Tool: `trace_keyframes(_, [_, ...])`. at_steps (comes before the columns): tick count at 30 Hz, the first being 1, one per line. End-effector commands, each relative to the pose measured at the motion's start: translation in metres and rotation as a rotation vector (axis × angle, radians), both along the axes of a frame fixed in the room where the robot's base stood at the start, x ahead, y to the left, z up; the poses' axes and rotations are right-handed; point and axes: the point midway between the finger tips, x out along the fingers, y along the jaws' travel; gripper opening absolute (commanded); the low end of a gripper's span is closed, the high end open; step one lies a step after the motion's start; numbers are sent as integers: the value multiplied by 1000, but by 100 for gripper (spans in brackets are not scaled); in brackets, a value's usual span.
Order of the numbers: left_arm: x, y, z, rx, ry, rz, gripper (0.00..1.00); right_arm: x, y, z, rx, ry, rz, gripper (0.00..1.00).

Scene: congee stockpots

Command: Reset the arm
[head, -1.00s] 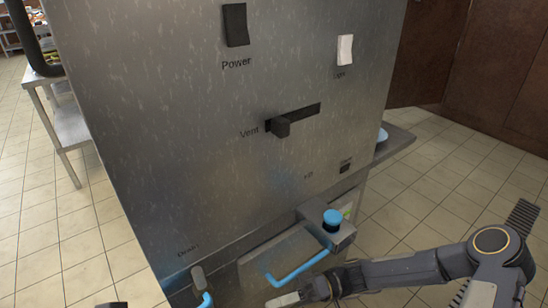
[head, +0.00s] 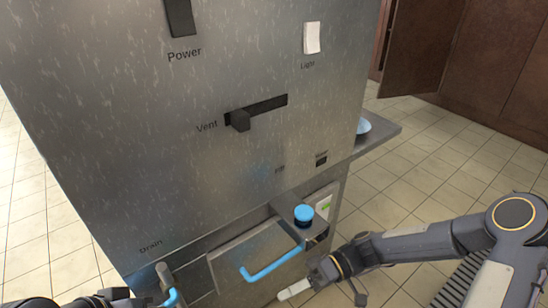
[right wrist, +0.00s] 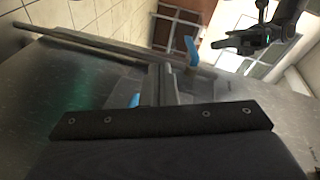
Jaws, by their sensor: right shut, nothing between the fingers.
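My right gripper (head: 292,290) is shut and empty, in front of the steel cabinet near its lower right part. It is just below the blue bar handle (head: 272,264) and appears apart from it. My right arm comes in from the right edge. Part of my left arm (head: 100,299) shows at the bottom left edge, near a second blue handle (head: 171,298); its finger state is unclear. In the right wrist view, a dark bar and plate fill the lower part, and a dark robot arm part (right wrist: 252,40) shows at the upper right.
The steel cabinet (head: 130,110) carries a Power switch (head: 180,17), a white Light switch (head: 312,37) and a Vent slider (head: 238,120). A blue knob (head: 303,214) sits on a ledge at its lower right. A side shelf (head: 378,134) juts out right. Tiled floor (head: 465,160) is clear at the right.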

Motion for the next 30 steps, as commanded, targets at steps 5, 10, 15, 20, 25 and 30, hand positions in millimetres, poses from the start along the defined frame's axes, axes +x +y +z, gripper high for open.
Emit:
trace_keyframes(5, [0,0,1,0,0,0,0,-8,-20,10,-178,-26,0,0])
trace_keyframes(10, [0,0,1,0,0,0,0,-19,-49,28,-414,-65,-48,0])
trace_keyframes(15, [0,0,2,0,0,0,0,-35,-86,55,-680,-121,-198,0])
trace_keyframes(20, [0,0,3,0,0,0,0,-54,-119,81,-854,-172,-411,0])
trace_keyframes(25, [0,0,3,0,0,0,0,-73,-143,102,-934,-210,-640,0])
trace_keyframes(30, [0,0,3,0,0,0,0,-86,-157,113,-943,-228,-811,0])
